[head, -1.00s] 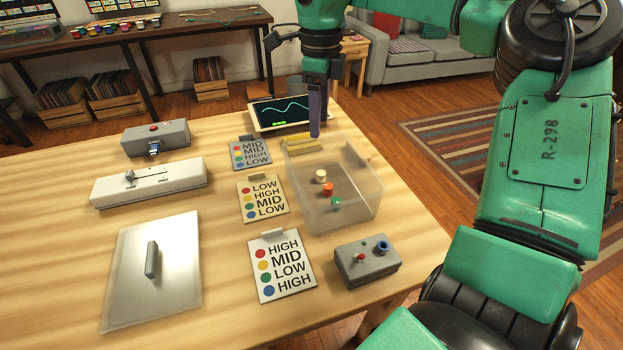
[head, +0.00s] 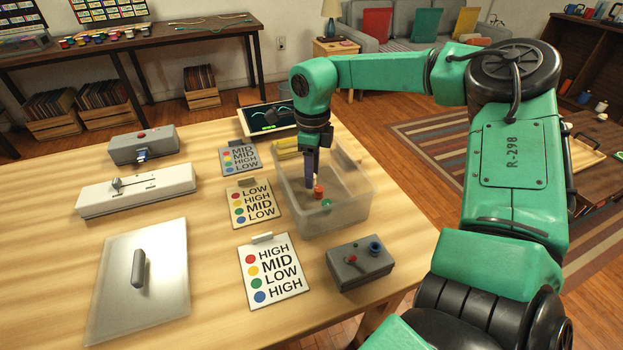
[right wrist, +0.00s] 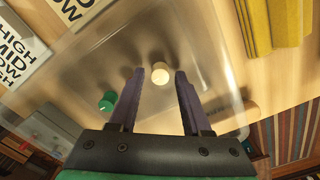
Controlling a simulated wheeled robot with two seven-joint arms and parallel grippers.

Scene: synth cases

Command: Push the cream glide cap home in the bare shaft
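The cream cap (right wrist: 161,72) is in the clear bin, seen between my right fingertips in the right wrist view. My right gripper (head: 310,182) reaches down into the bin and hides the cap in the head view. Its purple fingers (right wrist: 160,76) are open, with a gap on each side of the cap. I cannot tell if the tips are level with it. A white slider box (head: 152,192) at the left has a small grey lever on top; I cannot make out a bare shaft clearly. My left gripper is not in view.
The clear bin (head: 352,212) also holds a red cap (head: 319,191) and a green cap (head: 327,205). Yellow bars (head: 287,147) lie behind it. Label cards (head: 274,272), a grey knob box (head: 360,264) and a handled metal plate (head: 160,265) surround it. Bare table lies between cards and plate.

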